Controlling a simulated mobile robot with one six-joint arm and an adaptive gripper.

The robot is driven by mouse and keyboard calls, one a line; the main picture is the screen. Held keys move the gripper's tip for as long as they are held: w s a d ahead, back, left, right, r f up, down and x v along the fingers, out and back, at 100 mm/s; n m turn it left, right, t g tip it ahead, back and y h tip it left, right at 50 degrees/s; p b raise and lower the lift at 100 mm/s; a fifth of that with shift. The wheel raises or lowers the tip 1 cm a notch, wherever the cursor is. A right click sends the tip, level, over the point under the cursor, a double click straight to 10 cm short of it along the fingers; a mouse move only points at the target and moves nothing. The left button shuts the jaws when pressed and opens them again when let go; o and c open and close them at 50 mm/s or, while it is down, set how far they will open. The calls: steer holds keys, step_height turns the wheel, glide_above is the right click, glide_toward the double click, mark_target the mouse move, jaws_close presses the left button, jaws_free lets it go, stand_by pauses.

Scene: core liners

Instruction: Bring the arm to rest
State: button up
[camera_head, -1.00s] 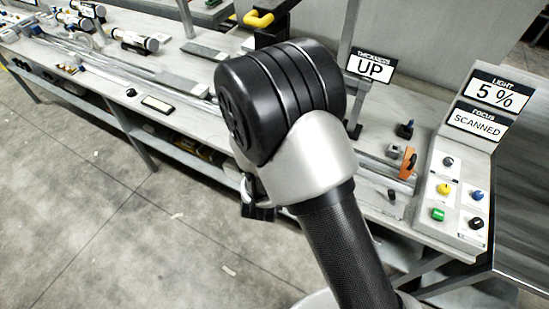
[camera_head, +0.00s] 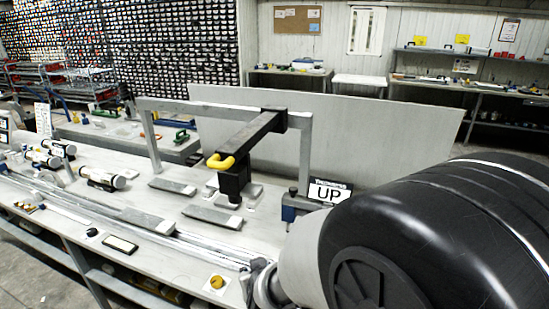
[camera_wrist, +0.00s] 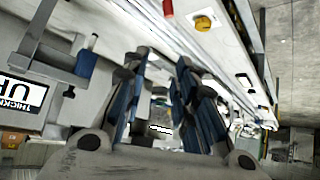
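My arm (camera_head: 430,235) fills the lower right of the head view, its big black joint close to the camera. My gripper (camera_wrist: 160,90) shows in the wrist view, with its two blue-padded fingers apart and nothing visible held between them. In the head view the fingers cannot be made out. In the wrist view, the bench edge and floor lie to the right of the fingers, and a grey clamp with a blue part (camera_wrist: 86,62) stands to the left.
An "UP" sign (camera_head: 328,192) stands close beside my arm. White core tubes (camera_head: 103,179) lie at left. Floor (camera_wrist: 296,75) shows beyond the bench edge.

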steer(key=s+d+r+m+g, duration=0.1)
steer(key=s+d+r+g, duration=0.1)
steer(key=s+d+r, duration=0.75)
steer(key=s+d+r+m+g+h, duration=0.1)
steer(key=s+d, duration=0.3)
steer(key=s, duration=0.3)
steer(key=s+d+r+m+g+h, duration=0.1)
steer(key=s+d+r, duration=0.1)
steer(key=s+d, duration=0.3)
steer(key=s, duration=0.3)
steer(key=shift+d+r+m, duration=0.15)
steer(key=shift+r+m, duration=0.1)
steer(key=shift+m, duration=0.15)
steer(key=shift+s, duration=0.1)
